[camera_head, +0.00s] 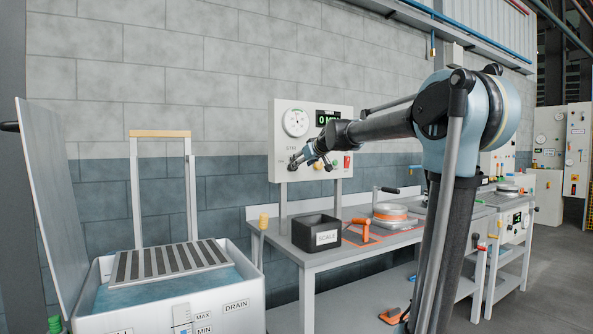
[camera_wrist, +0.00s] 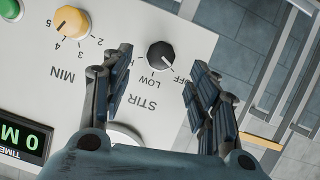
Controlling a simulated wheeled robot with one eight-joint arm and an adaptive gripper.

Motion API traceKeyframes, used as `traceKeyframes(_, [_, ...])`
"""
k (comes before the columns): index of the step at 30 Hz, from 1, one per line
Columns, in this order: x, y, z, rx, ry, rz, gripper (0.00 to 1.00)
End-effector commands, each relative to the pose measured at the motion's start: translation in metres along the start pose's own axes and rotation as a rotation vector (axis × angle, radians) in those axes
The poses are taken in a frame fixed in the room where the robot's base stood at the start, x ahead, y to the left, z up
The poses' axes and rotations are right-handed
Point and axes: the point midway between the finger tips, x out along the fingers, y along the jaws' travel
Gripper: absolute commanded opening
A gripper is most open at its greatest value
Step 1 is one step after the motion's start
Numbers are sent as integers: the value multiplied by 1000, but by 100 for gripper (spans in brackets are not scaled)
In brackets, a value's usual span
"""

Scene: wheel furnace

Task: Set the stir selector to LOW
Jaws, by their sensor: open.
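The stir selector (camera_wrist: 160,56) is a black round knob on a light control panel (camera_wrist: 105,25). In the wrist view the panel appears turned round, with STIR and LOW printed below the knob and OFF at its lower right. My gripper (camera_wrist: 158,95) is open, with one dark finger on each side of the knob in the picture. No finger visibly touches it. In the head view my gripper (camera_head: 308,160) is at the panel's lower left and hides the knob.
A yellow MIN dial (camera_wrist: 72,21), a green button (camera_wrist: 9,9) and a green timer display (camera_wrist: 18,140) share the panel. Below stand a workbench (camera_head: 300,262) with a black SCALE bin (camera_head: 316,233), and a white water tank (camera_head: 235,307) at left.

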Motion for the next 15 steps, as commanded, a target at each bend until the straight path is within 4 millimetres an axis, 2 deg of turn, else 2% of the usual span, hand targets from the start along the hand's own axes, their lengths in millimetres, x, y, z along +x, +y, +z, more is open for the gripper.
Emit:
traceKeyframes(9, [43, 0, 0, 0, 0, 0, 54])
traceKeyframes(15, [59, 0, 0, 0, 0, 0, 54])
